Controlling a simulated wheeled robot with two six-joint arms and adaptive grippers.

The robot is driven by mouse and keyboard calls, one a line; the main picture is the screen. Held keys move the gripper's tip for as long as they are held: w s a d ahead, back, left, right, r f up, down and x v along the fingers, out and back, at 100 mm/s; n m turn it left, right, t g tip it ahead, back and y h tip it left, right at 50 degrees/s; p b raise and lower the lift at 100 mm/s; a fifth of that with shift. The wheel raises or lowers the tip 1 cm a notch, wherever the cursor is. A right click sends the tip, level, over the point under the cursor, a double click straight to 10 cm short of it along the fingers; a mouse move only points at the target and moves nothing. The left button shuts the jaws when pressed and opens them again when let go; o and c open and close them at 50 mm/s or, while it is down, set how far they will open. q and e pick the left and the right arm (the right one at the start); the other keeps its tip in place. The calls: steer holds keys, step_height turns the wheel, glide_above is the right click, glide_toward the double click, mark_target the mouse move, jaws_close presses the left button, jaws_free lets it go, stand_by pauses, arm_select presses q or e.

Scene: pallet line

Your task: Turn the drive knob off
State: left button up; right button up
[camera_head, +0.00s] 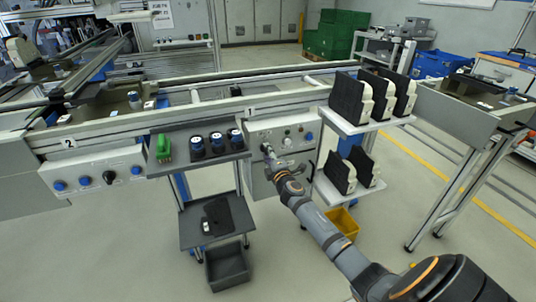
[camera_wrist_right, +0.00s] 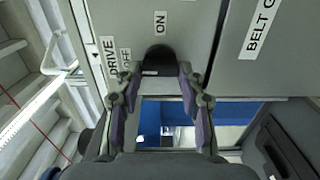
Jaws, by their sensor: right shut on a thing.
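The drive knob (camera_wrist_right: 158,58) is black and sits on a grey panel in the right wrist view. A DRIVE label (camera_wrist_right: 111,57) and an OFF label (camera_wrist_right: 125,60) are to its left, and an ON label (camera_wrist_right: 160,23) is above it. My right gripper (camera_wrist_right: 158,74) is shut on the knob, one finger on each side. I cannot tell clearly which label the knob points to. In the head view my right gripper (camera_head: 268,153) is at the left part of the control panel (camera_head: 295,130), hiding most of the knob. My left gripper is not in view.
A shelf (camera_head: 205,140) with dark cylinders and a green item stands left of the panel. A rack (camera_head: 345,122) holding several black-and-cream parts stands close on the right. A yellow bin (camera_head: 343,222) is below. Another panel (camera_head: 95,172) with a black knob is at far left.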

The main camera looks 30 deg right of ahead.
steer(key=shift+f, duration=0.1)
stand_by(0.3)
steer(key=o, duration=1.2)
steer(key=shift+c, duration=0.2)
steer(key=v, duration=1.2)
